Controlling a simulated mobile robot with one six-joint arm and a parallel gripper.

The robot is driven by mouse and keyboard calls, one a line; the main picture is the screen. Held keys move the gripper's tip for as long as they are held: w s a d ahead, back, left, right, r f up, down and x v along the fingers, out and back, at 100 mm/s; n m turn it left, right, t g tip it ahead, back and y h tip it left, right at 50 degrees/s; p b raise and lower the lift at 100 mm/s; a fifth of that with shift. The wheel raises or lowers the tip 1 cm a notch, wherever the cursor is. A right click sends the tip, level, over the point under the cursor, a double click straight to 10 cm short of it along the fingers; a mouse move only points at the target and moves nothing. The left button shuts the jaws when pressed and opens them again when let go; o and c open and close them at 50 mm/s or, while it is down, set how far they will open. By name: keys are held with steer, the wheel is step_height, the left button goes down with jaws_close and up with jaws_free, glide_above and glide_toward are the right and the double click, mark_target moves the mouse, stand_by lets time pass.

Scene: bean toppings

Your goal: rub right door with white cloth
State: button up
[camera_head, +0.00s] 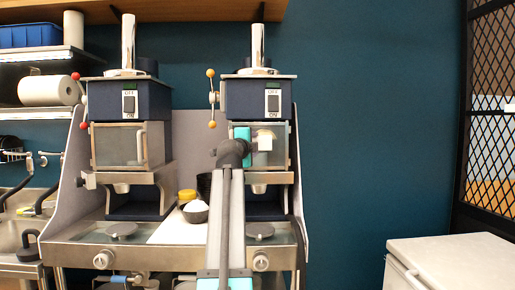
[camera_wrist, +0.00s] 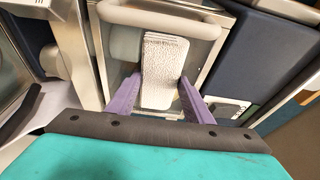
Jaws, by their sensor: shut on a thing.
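The right door (camera_head: 279,156) is a clear, metal-framed panel on the front of the right machine. In the wrist view, the door frame (camera_wrist: 207,68) lies behind my fingers, with a rounded light handle (camera_wrist: 160,19) across the top. My gripper (camera_wrist: 160,103) has purple fingers shut on the white cloth (camera_wrist: 163,68), a folded, textured strip. In the head view, the gripper (camera_head: 252,140) is in front of the right door and the cloth (camera_head: 265,140) shows against its upper part. I cannot tell whether the cloth touches the panel. My arm hides the door's left part.
The left machine (camera_head: 128,145) stands beside it with its door closed. A dark bowl (camera_head: 195,212) and a yellow-lidded jar (camera_head: 187,195) sit on the counter between them. A white chest (camera_head: 455,262) stands at lower right. The blue wall at right is clear.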

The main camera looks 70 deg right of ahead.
mark_target(270, 138)
steer(key=shift+w+a+b, duration=0.3)
steer(key=shift+w+b, duration=0.1)
steer(key=shift+w, duration=0.2)
steer(key=shift+r, duration=0.1)
steer(key=shift+d+r, duration=0.1)
steer(key=shift+r, duration=0.85)
steer(key=shift+s+d, duration=0.3)
steer(key=shift+s, duration=0.55)
steer(key=shift+s+d, duration=0.3)
steer(key=shift+s, duration=0.55)
steer(key=shift+s+d, duration=0.4)
steer(key=shift+s, duration=0.4)
steer(key=shift+s+d, duration=0.35)
steer(key=shift+s, duration=0.45)
